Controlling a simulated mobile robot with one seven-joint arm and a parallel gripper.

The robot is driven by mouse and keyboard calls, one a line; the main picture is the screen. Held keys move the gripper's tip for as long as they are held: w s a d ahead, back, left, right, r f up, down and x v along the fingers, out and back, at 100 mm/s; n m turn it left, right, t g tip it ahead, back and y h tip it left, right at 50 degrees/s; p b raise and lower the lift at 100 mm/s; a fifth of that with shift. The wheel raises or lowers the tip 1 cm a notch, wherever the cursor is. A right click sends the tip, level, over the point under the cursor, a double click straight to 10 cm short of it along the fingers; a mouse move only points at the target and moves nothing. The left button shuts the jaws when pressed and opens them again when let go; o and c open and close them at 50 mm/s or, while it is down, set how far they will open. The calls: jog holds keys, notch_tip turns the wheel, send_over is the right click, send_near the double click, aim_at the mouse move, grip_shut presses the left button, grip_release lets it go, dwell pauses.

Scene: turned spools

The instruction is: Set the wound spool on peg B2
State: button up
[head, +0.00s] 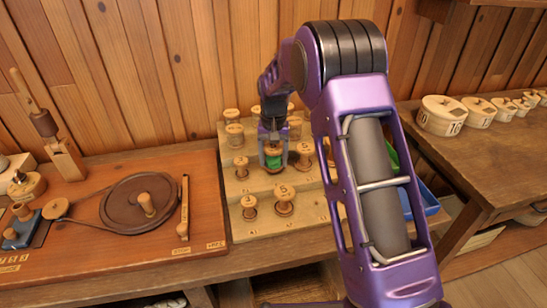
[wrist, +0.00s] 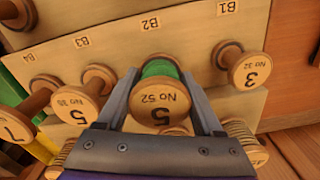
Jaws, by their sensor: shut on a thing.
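The wound spool, with green thread and a wooden end marked 5 and No 52, is between my gripper's fingers; it shows in the wrist view (wrist: 158,103) and the head view (head: 273,163). My gripper (wrist: 163,100) is shut on it. The spool is over the B2 place on the middle step of the stepped rack (head: 240,226), in line with the B2 label (wrist: 150,23). Peg B2 itself is hidden by the spool. I cannot tell whether the spool is fully down on it.
A spool marked 3 (wrist: 248,70) stands at B1 and one marked 5 (wrist: 80,104) at B3, close on either side. Front-step spools (head: 249,207) stand nearby. A winding board with a brown wheel (head: 125,205) lies left; a blue bin (head: 429,197) is right.

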aim_at(274, 148)
jog(key=shift+f, duration=0.1)
jog(key=shift+f, duration=0.15)
jog(key=shift+f+b, duration=0.3)
jog(key=shift+f, duration=0.35)
dwell(1.6)
jog(key=o, duration=1.1)
jog(key=shift+r, duration=0.15)
jog(key=shift+r+p, duration=3)
jog(key=shift+r, duration=2.45)
